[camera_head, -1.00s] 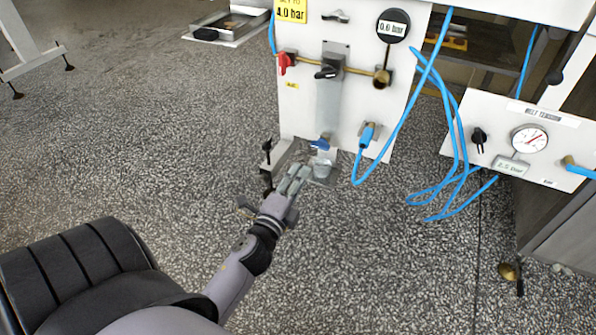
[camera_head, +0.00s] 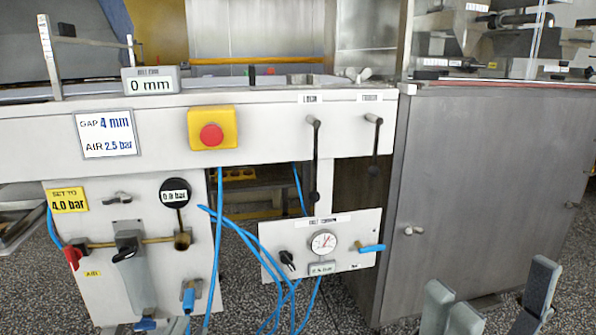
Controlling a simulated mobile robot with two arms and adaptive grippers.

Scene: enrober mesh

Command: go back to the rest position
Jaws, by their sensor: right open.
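My right gripper (camera_head: 494,288) is at the bottom right edge of the head view. Its grey fingers are spread wide apart and nothing shows between them. It is in front of the grey steel cabinet (camera_head: 480,190), and its palm and arm are cut off by the picture edge. My left gripper is not in view. The white machine panel (camera_head: 85,290) stands at the left, with a red knob (camera_head: 72,257), a black valve handle (camera_head: 125,254) and a gauge tagged 0.0 bar (camera_head: 175,193).
A yellow box with a red button (camera_head: 211,135) sits on the upper white beam. Below is a small panel with a dial (camera_head: 322,242). Blue hoses (camera_head: 245,235) hang in loops between the panels. Two levers (camera_head: 315,160) hang from the beam. Speckled floor (camera_head: 345,300) shows below.

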